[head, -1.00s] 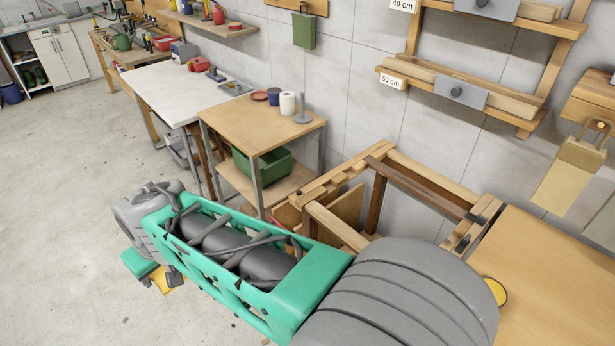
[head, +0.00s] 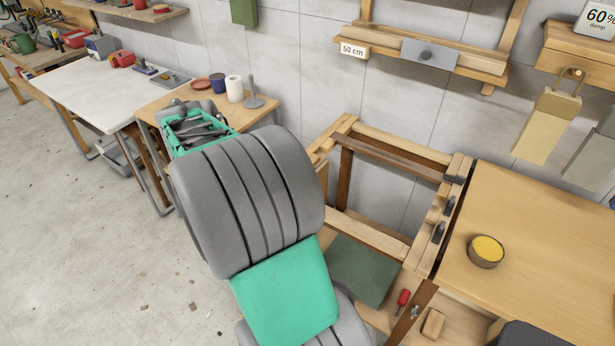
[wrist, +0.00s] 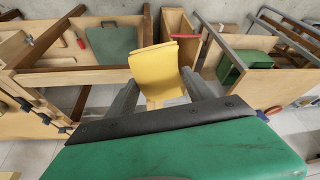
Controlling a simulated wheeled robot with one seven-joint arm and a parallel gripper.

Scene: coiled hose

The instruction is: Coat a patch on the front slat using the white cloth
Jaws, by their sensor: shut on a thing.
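In the wrist view my gripper (wrist: 158,86) is shut on a folded yellow cloth (wrist: 158,68), which stands up between the fingertips and hangs below them. No white cloth shows; the held one looks yellow. In the head view my arm hides the gripper and the cloth. A wooden frame of slats stands against the wall, with a pale front slat (head: 372,236) on the near side and a dark slat (head: 400,158) at the back. I cannot tell surely which slat is the task's, and no coated patch is visible. The cloth appears apart from the slats.
A round tin with yellow contents (head: 486,250) stands on the wooden bench (head: 545,245) at right. A green board (head: 362,270), a red-handled tool (head: 403,298) and a wood block (head: 433,322) lie below the frame. A small table (head: 165,104) stands left; open floor lies at left.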

